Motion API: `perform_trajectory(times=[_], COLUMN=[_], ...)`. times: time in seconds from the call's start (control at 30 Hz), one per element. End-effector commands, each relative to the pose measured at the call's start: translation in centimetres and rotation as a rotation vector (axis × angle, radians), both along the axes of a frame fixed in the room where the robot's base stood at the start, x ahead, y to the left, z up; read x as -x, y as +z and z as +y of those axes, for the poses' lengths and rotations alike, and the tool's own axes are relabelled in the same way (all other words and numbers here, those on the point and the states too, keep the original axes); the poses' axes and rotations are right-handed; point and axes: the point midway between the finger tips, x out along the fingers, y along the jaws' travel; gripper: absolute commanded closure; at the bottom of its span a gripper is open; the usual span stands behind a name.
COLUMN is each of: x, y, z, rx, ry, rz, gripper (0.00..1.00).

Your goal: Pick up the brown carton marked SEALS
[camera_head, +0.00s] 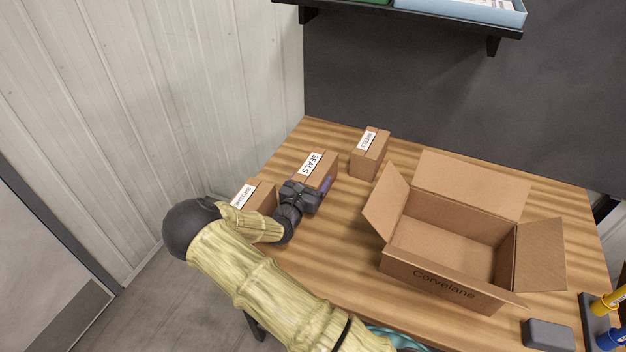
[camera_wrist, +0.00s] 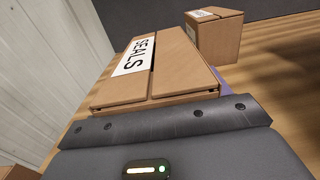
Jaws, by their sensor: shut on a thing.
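The brown carton marked SEALS (camera_head: 318,168) is at the left part of the wooden table, its white label facing up. It fills the middle of the wrist view (camera_wrist: 168,68). My gripper (camera_head: 314,190) is at the carton's near side, shut on it. One purple finger shows along the carton's right side; the other finger is hidden. I cannot tell whether the carton's underside touches the table.
A labelled brown carton (camera_head: 370,155) stands behind and to the right. Another labelled carton (camera_head: 262,194) sits close by on the left, partly behind my arm. An open box marked Corvelane (camera_head: 440,280) stands on the right. A shelf (camera_head: 420,25) hangs above the table (camera_head: 345,235).

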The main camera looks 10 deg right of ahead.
Motion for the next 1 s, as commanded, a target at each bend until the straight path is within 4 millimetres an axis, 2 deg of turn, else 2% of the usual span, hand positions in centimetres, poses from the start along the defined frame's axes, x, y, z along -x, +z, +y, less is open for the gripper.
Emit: perform_trajectory(times=[0.5, 0.6, 1.0], x=[0.0, 0.0, 0.0], y=[8.0, 9.1, 9.8], z=[0.0, 0.0, -0.2], rx=[-0.002, -0.002, 0.001], ry=[0.000, -0.001, -0.003], rz=[-0.008, -0.006, -0.003], gripper=[0.65, 0.65, 0.65])
